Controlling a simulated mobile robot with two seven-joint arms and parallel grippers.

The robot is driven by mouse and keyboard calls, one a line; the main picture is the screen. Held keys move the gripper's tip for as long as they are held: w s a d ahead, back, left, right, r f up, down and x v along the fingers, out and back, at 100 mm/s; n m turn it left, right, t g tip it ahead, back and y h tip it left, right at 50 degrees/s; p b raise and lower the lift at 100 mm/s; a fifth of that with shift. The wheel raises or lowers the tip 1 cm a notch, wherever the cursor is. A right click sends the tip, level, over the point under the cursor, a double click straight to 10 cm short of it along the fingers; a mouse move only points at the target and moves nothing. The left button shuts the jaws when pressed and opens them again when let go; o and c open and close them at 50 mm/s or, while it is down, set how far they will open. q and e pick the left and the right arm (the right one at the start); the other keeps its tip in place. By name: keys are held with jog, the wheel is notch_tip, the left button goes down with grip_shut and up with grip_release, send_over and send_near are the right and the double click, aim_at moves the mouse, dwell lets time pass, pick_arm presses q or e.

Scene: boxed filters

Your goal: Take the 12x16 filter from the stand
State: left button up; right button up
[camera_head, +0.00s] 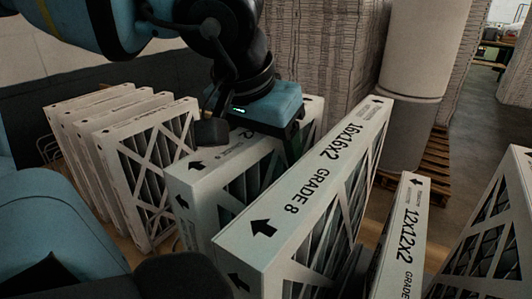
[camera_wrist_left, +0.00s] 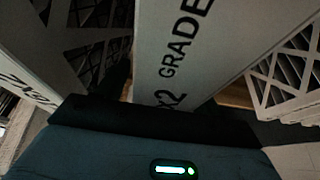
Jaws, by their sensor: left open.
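My open left gripper (camera_head: 255,135) is over the top edge of a white boxed filter (camera_head: 205,182) in the middle of the row in the head view. One finger reaches down on this filter's right side; the other is mostly hidden. The gripper covers most of the label, so I cannot read its size. In the left wrist view this filter (camera_wrist_left: 178,50) lies ahead of the gripper body, showing "x2 GRADE". A larger filter marked 16x16x2 GRADE 8 (camera_head: 300,185) stands just right of it. I see no readable 12x16 label. My right gripper is not in view.
Several white filters (camera_head: 122,112) stand close together at the left. A 12x12x2 filter (camera_head: 405,225) and another filter (camera_head: 495,240) stand at the right. Behind are a stacked pale pile (camera_head: 325,50) and a white cylinder (camera_head: 425,45) near a wooden pallet (camera_head: 432,160).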

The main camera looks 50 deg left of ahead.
pick_arm(q)
jog(key=shift+f, duration=0.3)
grip_shut()
dwell(0.6)
